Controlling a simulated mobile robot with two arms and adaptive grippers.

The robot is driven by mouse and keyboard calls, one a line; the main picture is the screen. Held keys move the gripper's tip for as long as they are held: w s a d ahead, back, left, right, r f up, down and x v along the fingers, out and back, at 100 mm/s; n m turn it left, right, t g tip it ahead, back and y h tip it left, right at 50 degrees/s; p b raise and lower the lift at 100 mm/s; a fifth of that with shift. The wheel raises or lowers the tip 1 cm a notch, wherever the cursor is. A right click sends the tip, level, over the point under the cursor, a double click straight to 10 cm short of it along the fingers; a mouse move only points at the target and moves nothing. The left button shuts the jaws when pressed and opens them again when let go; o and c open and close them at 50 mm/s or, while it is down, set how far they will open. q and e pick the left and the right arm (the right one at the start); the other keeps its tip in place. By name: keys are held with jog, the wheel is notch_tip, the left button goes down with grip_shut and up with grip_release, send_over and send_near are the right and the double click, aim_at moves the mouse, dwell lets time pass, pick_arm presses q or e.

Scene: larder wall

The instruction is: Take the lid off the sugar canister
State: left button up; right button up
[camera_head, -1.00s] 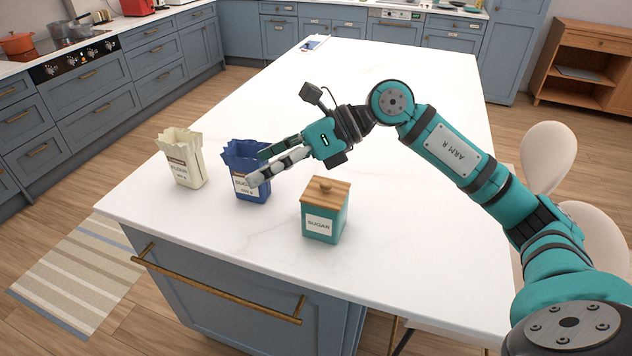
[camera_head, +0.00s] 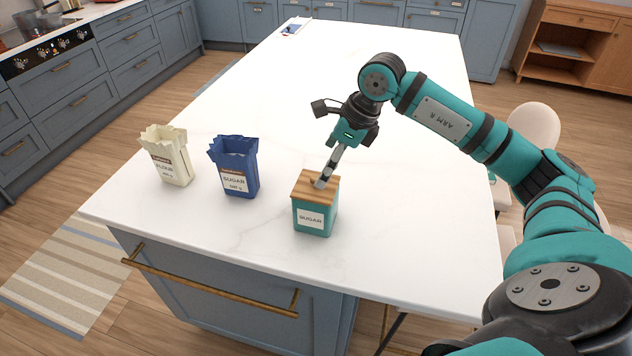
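The sugar canister (camera_head: 318,222) is a teal square box with a white SUGAR label, standing upright on the white countertop. Its wooden lid (camera_head: 306,190) sits on top of it. My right gripper (camera_head: 321,182) reaches down from above, with its fingertips at the middle of the lid, where the knob is. The fingers line up one behind the other in this view and cover the knob, so I cannot tell whether they are closed on it. My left gripper is out of view.
A blue open sugar bag (camera_head: 240,170) stands left of the canister, and a cream flour bag (camera_head: 170,160) stands further left. The white island top (camera_head: 410,225) is clear to the right and behind. Its front edge runs close before the canister.

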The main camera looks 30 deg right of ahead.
jog(key=shift+w+a+f, duration=0.15)
jog(key=shift+a+f, duration=0.05)
jog(key=shift+f, duration=0.35)
jog(key=shift+a+f+p, duration=0.1)
jog(key=shift+f+p, duration=0.25)
jog(key=shift+p, duration=0.1)
jog(key=p+x, duration=0.1)
jog(key=x, duration=0.2)
jog(key=shift+f+p, duration=0.3)
jog(key=shift+p, duration=0.1)
jog(key=shift+w+a+f, duration=0.1)
jog(key=shift+a+f, duration=0.05)
jog(key=shift+f, duration=0.3)
jog(key=c, duration=1)
jog(key=shift+r, duration=0.15)
